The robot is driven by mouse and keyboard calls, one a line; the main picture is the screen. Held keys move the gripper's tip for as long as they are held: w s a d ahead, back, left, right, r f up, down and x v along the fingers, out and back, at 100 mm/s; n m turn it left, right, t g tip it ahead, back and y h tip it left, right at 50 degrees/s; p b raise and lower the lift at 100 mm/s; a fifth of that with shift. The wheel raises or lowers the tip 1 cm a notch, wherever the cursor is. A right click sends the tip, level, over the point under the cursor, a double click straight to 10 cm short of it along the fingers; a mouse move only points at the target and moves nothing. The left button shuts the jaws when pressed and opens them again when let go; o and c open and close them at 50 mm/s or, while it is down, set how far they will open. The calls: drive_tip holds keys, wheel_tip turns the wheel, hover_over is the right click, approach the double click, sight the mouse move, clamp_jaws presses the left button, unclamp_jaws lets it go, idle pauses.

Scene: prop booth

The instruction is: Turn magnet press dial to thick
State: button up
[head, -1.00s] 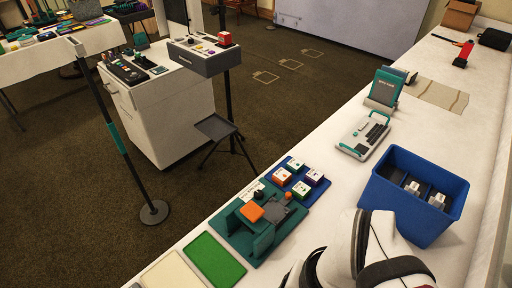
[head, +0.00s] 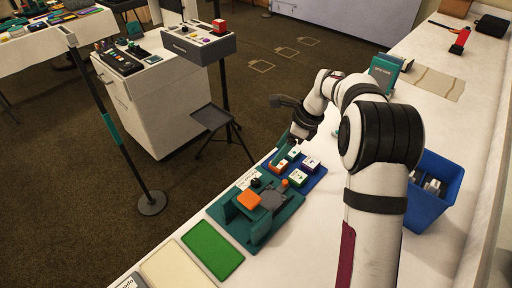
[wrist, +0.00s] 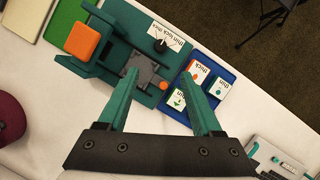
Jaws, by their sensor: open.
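The teal magnet press (head: 262,222) with an orange pad (head: 249,200) stands on the white counter; it also shows in the wrist view (wrist: 121,22). Its dial is a small black knob (wrist: 160,45) beside a white label reading thin, lock, thick (wrist: 168,33). The dial also shows in the head view (head: 255,183). In the head view my gripper (head: 283,152) is above the tray side.
A blue tray (head: 312,183) beside the press holds several labelled blocks. A green mat (head: 213,250) and a cream mat (head: 175,271) lie in front. A blue bin (head: 428,210) is partly hidden behind my arm. An orange knob (wrist: 163,86) sits near the fingers.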

sight(256, 181)
drive_tip(key=x, duration=1.5)
drive_tip(key=shift+w+f, duration=0.15)
drive_tip(key=shift+f, duration=0.2)
clamp_jaws()
